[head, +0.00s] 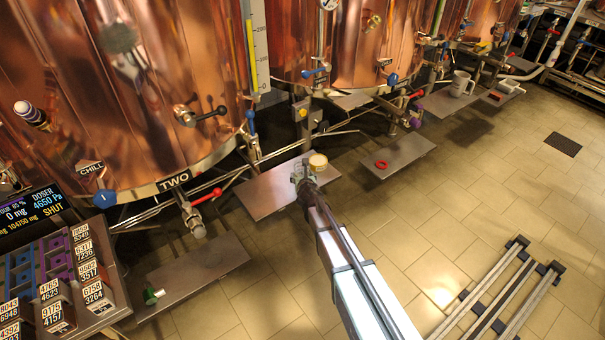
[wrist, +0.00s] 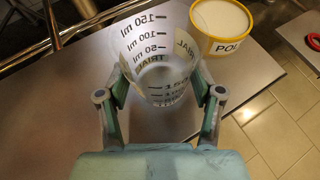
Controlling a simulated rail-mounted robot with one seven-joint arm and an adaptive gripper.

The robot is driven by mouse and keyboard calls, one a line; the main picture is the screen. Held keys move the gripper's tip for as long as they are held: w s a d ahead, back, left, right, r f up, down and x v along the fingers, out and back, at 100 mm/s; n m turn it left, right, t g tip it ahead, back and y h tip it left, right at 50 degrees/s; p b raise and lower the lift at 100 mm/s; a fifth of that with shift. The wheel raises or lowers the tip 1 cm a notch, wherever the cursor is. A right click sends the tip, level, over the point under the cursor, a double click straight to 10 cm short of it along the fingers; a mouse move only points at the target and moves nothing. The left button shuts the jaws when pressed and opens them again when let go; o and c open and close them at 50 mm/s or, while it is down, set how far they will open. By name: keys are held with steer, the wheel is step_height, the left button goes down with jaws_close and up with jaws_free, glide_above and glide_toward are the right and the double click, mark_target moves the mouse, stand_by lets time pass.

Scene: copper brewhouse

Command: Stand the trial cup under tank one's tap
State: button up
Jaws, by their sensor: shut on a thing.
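The trial cup (wrist: 160,60) is a clear beaker with millilitre marks and TRIAL labels. My gripper (wrist: 160,100) is shut on it in the wrist view, one finger on each side. The cup seems upright, over a grey steel shelf (wrist: 95,75); I cannot tell whether it touches it. In the head view my gripper (head: 306,178) is over that shelf (head: 262,192), right of the tank labelled TWO (head: 173,181); the cup is not clear there. Tank TWO's tap (head: 196,222) hangs above a nearer shelf. No label ONE is readable.
A yellow tub (wrist: 225,28) stands right beside the cup, also in the head view (head: 318,161). A red ring (head: 381,164) lies on the shelf to the right. A white mug (head: 462,84) stands farther back. A green-and-white item (head: 152,296) lies on the nearest shelf.

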steer(key=shift+r+p, duration=0.75)
steer(key=shift+p, duration=0.15)
steer(key=s+d+b, duration=0.2)
steer(key=s+b, duration=0.2)
steer(key=s, duration=0.8)
steer(key=shift+s+d+b, duration=0.35)
steer(key=shift+s, duration=0.05)
stand_by(0.5)
stand_by(0.3)
